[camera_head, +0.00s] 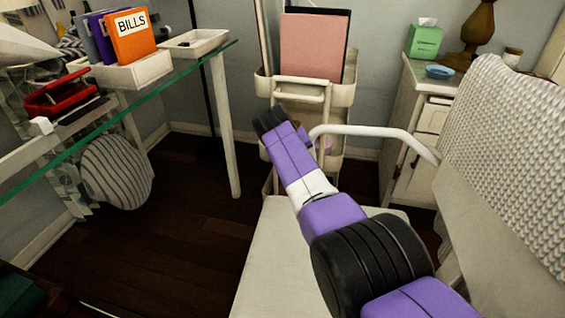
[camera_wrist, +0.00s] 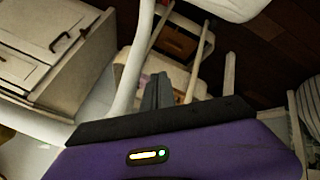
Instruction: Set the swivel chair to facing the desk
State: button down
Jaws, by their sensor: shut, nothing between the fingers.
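The swivel chair is at the right in the head view. Its pale seat (camera_head: 268,262) is in the lower middle, and its backrest, with a knitted cover (camera_head: 515,150), is at the right. The seat lies towards the glass-topped desk (camera_head: 150,92) at the left. A white curved armrest (camera_head: 372,131) runs behind my arm. My gripper (camera_head: 266,118) is shut and empty, by the armrest's front end. In the wrist view, the shut fingers (camera_wrist: 158,92) are just right of the white armrest bar (camera_wrist: 133,68); contact cannot be told. My arm hides part of the seat.
A pale trolley (camera_head: 342,92) holding pink folders (camera_head: 312,45) stands behind my gripper. A white drawer cabinet (camera_head: 412,172) is behind the chair. Dark floor (camera_head: 190,225) is clear between desk and chair.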

jog(key=shift+w+d, duration=0.15)
jog(key=shift+d, duration=0.35)
jog(key=shift+w+d, duration=0.15)
jog(key=shift+d, duration=0.35)
